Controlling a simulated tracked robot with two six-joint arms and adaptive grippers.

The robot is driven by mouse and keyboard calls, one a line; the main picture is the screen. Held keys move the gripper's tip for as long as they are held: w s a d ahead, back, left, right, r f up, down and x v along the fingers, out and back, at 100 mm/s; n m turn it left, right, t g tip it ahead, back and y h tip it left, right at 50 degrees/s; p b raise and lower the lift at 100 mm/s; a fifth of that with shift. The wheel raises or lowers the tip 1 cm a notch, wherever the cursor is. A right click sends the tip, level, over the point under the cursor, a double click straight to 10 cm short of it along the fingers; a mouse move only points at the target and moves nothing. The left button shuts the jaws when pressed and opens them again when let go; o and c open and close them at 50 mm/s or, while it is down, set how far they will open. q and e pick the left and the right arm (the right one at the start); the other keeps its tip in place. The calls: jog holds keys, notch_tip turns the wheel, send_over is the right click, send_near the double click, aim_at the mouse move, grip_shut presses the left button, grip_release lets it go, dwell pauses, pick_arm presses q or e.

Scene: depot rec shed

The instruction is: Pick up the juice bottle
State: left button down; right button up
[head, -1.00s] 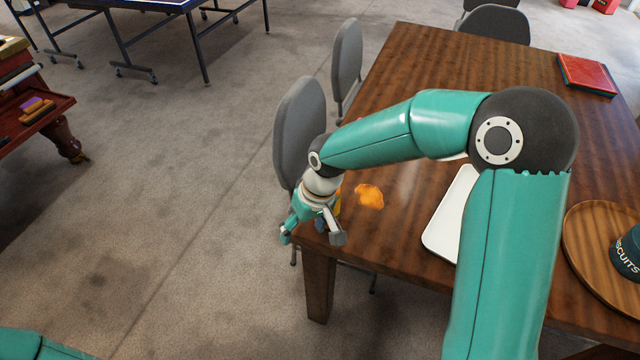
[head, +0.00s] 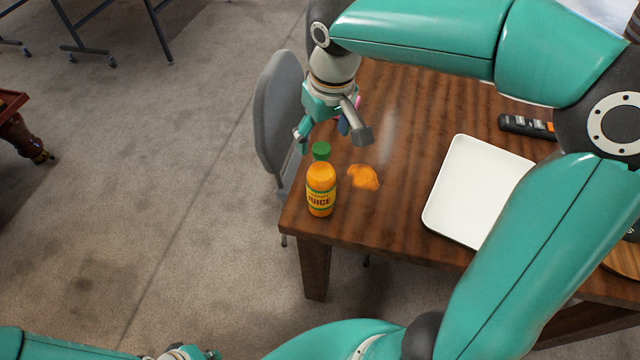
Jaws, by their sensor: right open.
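The orange juice bottle (head: 321,188) stands upright near the corner of the wooden table (head: 400,130), its label facing me and its green cap on top. My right gripper (head: 333,138) is open and empty. It hangs with its fingers pointing down, just above and beyond the cap in the head view. I cannot tell the exact gap between fingers and bottle. My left gripper (head: 186,352) shows only in part at the bottom edge, and its fingers are not clear.
An orange spill (head: 363,177) lies on the table right of the bottle. A white tray (head: 475,190) and a dark remote (head: 527,127) are farther right. A grey chair (head: 278,115) stands close against the table's left side.

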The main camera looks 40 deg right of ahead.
aim_at(320, 157)
notch_tip(320, 157, down, 3)
jog(key=shift+w+r, duration=0.1)
jog(key=shift+w+d+f, duration=0.1)
jog(key=shift+w+f, duration=0.1)
jog(key=shift+f, duration=0.65)
jog(key=shift+w+a+f, duration=0.1)
jog(key=shift+w+f, duration=0.05)
jog(key=shift+f, duration=0.75)
jog(key=shift+w+d+f, duration=0.1)
jog(key=shift+w+f, duration=0.1)
jog(key=shift+f, duration=0.65)
jog(key=shift+r, duration=0.1)
grip_shut()
